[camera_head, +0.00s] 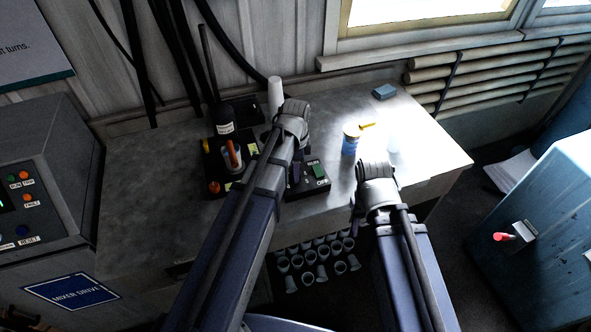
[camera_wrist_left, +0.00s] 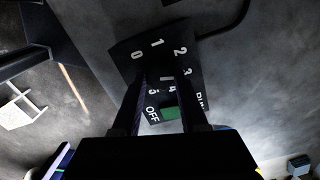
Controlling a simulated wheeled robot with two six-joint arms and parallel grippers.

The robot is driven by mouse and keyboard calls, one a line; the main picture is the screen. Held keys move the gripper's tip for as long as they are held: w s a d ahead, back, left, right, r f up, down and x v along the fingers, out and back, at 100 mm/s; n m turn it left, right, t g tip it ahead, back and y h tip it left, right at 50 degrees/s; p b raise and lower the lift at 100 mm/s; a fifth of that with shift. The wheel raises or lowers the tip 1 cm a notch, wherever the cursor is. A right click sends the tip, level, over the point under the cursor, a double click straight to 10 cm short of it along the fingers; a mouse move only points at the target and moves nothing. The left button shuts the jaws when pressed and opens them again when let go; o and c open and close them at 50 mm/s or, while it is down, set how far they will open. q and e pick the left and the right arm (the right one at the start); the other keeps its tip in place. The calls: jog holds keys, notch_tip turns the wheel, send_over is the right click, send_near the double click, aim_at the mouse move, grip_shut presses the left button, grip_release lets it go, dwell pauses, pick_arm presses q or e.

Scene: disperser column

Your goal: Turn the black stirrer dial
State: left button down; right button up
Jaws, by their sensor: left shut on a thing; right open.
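The dark control box (camera_wrist_left: 135,47) fills the middle of the left wrist view, with white numbers 0 to 5 around its dial area and a green switch (camera_wrist_left: 170,113) beside OFF and RUN marks. My left gripper (camera_wrist_left: 161,80) reaches down onto it and is shut on the black dial (camera_wrist_left: 164,72), mostly hidden between the fingers, so its setting is unclear. In the head view the box (camera_head: 313,186) sits on the bench, partly behind my left arm; my left gripper (camera_head: 294,174) is mostly hidden. My right gripper (camera_head: 356,208) is open and away from the dial, near the bench front.
A black stand with an orange-handled item (camera_head: 232,155) is left of the box. A blue-and-yellow jar (camera_head: 350,140), a blue block (camera_head: 384,92) and a white cup stack (camera_head: 275,95) are on the bench (camera_head: 155,180). Cups (camera_head: 310,272) sit below its front edge.

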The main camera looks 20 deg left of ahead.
pick_arm(q)
jog(key=shift+m, duration=0.9)
jog(key=shift+c, duration=2.2)
grip_release()
jog(key=shift+r, duration=0.15)
notch_tip(320, 180, up, 8)
jog(key=p, duration=0.8)
jog(key=shift+f, duration=0.2)
jog(key=shift+s+f, duration=0.1)
